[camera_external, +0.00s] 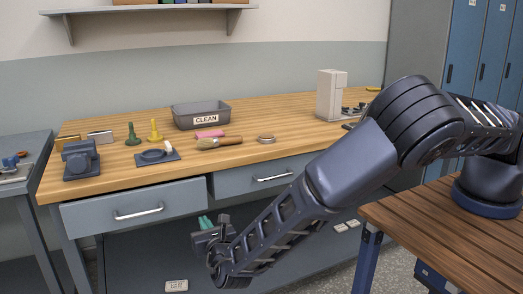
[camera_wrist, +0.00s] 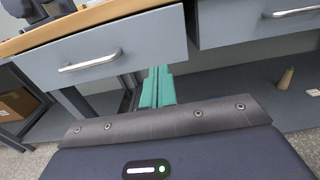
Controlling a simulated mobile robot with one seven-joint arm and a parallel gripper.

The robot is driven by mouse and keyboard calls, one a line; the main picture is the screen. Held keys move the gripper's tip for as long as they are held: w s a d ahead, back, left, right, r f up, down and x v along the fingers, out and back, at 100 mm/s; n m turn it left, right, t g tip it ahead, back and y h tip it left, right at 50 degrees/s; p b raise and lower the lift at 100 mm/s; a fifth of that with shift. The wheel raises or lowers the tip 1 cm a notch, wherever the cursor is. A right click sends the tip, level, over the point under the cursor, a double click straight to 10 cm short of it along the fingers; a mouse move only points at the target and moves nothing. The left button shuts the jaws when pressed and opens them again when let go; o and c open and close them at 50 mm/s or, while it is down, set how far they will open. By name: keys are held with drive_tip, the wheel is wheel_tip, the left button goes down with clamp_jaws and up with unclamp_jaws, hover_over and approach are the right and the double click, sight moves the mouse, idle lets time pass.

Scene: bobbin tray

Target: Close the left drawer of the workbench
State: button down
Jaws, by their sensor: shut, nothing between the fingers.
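The left drawer (camera_external: 95,213) of the workbench is a grey-blue front with a silver bar handle (camera_external: 138,213). Its front stands somewhat forward of the right drawer, so it looks partly open. It also shows at the upper left of the wrist view (camera_wrist: 125,50), with its handle (camera_wrist: 90,61). My gripper (camera_external: 205,221) has teal fingers, shut and empty. In the wrist view the fingers (camera_wrist: 157,86) are near the left drawer's lower right corner; I cannot tell whether they touch it. The drawer's inside is hidden.
The right drawer (camera_external: 245,178) looks shut. The wooden benchtop (camera_external: 290,150) holds a grey "CLEAN" tray (camera_external: 182,126), tools and small parts. A lower shelf (camera_external: 140,260) lies under the drawers. A side table (camera_external: 20,182) stands left; a brown wooden table (camera_external: 450,240) stands right.

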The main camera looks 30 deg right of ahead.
sight(191, 196)
drive_tip(key=w, duration=1.2)
drive_tip(key=shift+w, duration=0.35)
drive_tip(key=shift+w, duration=0.15)
drive_tip(key=w, duration=0.4)
drive_tip(key=shift+w, duration=0.1)
drive_tip(key=shift+w+d+r, duration=0.1)
drive_tip(key=shift+w+r, duration=0.05)
drive_tip(key=shift+w, duration=0.1)
drive_tip(key=shift+r, duration=0.1)
drive_tip(key=s, duration=1.4)
drive_tip(key=shift+s+f, duration=0.3)
drive_tip(key=shift+s, duration=0.1)
